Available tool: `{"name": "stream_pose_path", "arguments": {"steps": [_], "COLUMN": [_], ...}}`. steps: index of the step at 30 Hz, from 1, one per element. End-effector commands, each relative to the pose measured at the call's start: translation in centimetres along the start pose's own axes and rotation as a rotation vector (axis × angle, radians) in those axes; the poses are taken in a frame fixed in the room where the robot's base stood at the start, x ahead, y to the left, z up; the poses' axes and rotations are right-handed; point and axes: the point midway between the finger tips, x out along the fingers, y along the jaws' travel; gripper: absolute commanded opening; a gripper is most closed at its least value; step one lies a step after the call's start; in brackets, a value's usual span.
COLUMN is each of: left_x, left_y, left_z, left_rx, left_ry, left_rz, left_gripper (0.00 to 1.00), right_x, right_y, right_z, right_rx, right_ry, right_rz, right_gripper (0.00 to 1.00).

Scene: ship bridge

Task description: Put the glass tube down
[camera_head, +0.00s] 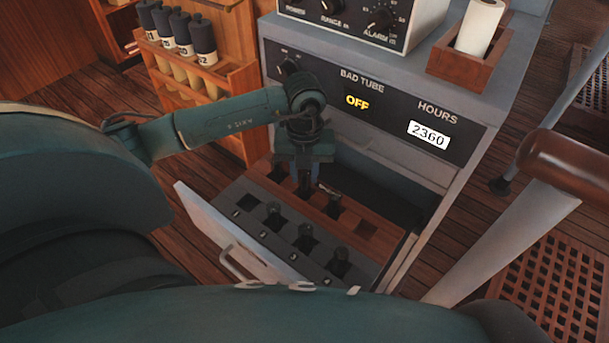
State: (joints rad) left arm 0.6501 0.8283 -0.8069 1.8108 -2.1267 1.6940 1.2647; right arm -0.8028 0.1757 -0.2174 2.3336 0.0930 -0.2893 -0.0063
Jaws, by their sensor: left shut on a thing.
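My left gripper (305,176) points down over the open drawer (212,232) of the grey cabinet. It is shut on a small dark-looking glass tube (304,187), mostly hidden by the fingers. The tube is at the brown wooden row (349,222) of square holes; I cannot tell whether its lower end is inside a hole. In front of this row, a dark numbered strip (253,226) holds several dark glassy tubes, one of them (340,263) at the right end. My right gripper is not in view.
The cabinet panel (372,103) above the drawer reads "BAD TUBE OFF" and "HOURS 2360". A wooden rack (220,87) with several dark-capped tubes stands at the left. A wooden box (459,67) with a white roll sits on top. The drawer's handle (238,264) faces me.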

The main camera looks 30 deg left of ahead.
Motion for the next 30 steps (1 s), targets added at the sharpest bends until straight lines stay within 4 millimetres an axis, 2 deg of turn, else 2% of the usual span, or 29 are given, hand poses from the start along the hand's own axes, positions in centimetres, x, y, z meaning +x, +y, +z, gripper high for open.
{"name": "stream_pose_path", "arguments": {"steps": [1,3,14,15,22,30], "left_x": [0.91,1.42,1.87,1.71,1.7,1.41], "left_y": [0.04,0.03,0.01,0.01,0.02,0.02], "left_z": [-0.04,0.0,0.02,0.03,0.02,0.02], "left_rx": [-0.001,0.0,0.001,0.001,0.001,0.001], "left_ry": [0.002,0.0,-0.001,-0.001,-0.001,-0.001], "left_rz": [0.002,0.001,0.0,0.0,0.0,0.0], "left_gripper": [0.04,0.04,0.04,0.3,0.48,0.48], "right_x": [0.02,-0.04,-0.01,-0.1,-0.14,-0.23], "right_y": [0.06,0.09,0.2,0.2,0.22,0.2], "right_z": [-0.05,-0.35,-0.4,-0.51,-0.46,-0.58], "right_rx": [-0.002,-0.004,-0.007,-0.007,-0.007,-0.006], "right_ry": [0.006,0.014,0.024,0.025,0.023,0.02], "right_rz": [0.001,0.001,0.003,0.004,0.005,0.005], "right_gripper": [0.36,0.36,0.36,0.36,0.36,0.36]}}
